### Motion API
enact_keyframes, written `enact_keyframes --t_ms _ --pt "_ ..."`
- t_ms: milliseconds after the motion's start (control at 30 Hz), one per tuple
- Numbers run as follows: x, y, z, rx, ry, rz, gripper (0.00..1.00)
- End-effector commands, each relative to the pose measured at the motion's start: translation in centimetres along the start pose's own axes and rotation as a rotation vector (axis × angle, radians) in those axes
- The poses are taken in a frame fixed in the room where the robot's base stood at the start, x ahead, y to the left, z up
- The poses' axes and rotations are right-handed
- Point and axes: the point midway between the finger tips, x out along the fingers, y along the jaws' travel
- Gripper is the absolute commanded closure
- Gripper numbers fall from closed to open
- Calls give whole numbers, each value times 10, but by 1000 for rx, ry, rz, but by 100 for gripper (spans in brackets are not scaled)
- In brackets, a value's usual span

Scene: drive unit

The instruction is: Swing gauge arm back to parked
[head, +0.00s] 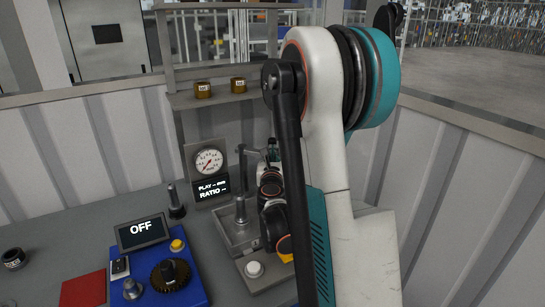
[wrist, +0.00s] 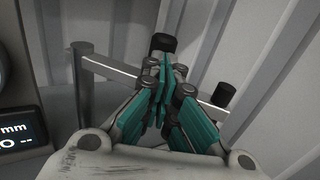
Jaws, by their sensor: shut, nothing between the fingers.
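The gauge arm (wrist: 108,67) is a thin grey bar in the wrist view. It runs from the top of a grey post (wrist: 86,95) at left, behind my gripper, toward a black knob (wrist: 223,94) at right. My gripper (wrist: 163,65) has teal fingers shut together with nothing between them, in front of the bar; whether they touch it I cannot tell. In the head view my own arm hides most of the gripper. The round dial gauge (head: 209,160) stands above a display (head: 212,189) reading "PLAY -- mm" and "RATIO --".
A blue control box (head: 190,290) with a screen (head: 141,231) reading "OFF" sits at the front. A black-topped post (head: 175,200) stands near the gauge. A shelf (head: 215,100) holds two brown cylinders. A red pad (head: 83,290) and black ring (head: 13,258) lie left. Ribbed walls enclose the bench.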

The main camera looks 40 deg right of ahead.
Motion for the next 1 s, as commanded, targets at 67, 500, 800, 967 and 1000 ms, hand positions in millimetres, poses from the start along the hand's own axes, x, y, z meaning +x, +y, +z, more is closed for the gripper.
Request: enact_keyframes --t_ms 67,500,800,967,1000 --pt "0 0 0 0 0 0 100" --pt "8 -6 0 0 0 -1 100" --pt "20 -16 0 0 0 61 100" --pt "28 -20 0 0 0 180 100" --pt "30 -20 -1 0 0 215 100"
